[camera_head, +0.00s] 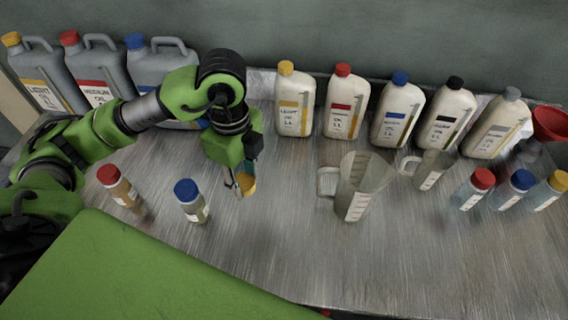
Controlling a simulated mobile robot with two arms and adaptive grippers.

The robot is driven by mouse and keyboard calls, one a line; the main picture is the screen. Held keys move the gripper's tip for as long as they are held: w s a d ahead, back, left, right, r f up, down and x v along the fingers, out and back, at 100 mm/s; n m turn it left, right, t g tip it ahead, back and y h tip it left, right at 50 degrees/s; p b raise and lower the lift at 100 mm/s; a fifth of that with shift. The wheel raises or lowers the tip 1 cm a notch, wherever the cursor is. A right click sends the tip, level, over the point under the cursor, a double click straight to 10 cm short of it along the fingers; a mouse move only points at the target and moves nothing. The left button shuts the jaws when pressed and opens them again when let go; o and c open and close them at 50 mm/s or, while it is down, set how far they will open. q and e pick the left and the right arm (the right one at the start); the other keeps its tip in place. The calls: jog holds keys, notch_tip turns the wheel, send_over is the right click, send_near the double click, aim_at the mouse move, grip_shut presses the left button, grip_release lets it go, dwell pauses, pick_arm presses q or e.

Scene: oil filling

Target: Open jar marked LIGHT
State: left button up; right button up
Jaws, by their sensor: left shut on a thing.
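My left gripper (240,186) points down over the middle of the table. It is shut on a small yellow lid-like piece (248,185). No jar body shows below that piece, and the fingers hide part of it. A red-lidded jar (120,188) and a blue-lidded jar (191,203) stand upright to its left. A yellow-lidded jar (552,190) stands at the far right. The small jar labels are too small to read. My right gripper is out of view.
Large grey canisters (45,75) stand at the back left, partly behind my left arm. White oil bottles (294,105) with coloured caps line the back. A clear measuring jug (358,188) and a smaller jug (430,172) stand right of the gripper. The front table (400,265) is clear.

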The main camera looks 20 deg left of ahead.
pick_arm(q)
jog(key=w+d+f+p, duration=0.1)
jog(key=w+d, duration=0.1)
jog(key=p, duration=0.2)
send_over(291, 189)
notch_tip(291, 189, down, 8)
jog(key=shift+s+a+r, duration=0.1)
jog(key=shift+s+a, duration=0.05)
jog(key=shift+w+f, duration=0.2)
jog(key=shift+f, duration=0.05)
notch_tip(291, 189, down, 2)
jog(key=shift+f+p, duration=0.1)
jog(key=shift+p, duration=0.75)
jog(key=shift+f, duration=0.55)
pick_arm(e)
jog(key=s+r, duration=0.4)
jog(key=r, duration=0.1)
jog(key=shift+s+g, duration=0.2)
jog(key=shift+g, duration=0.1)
pick_arm(q)
jog(key=shift+f, duration=0.1)
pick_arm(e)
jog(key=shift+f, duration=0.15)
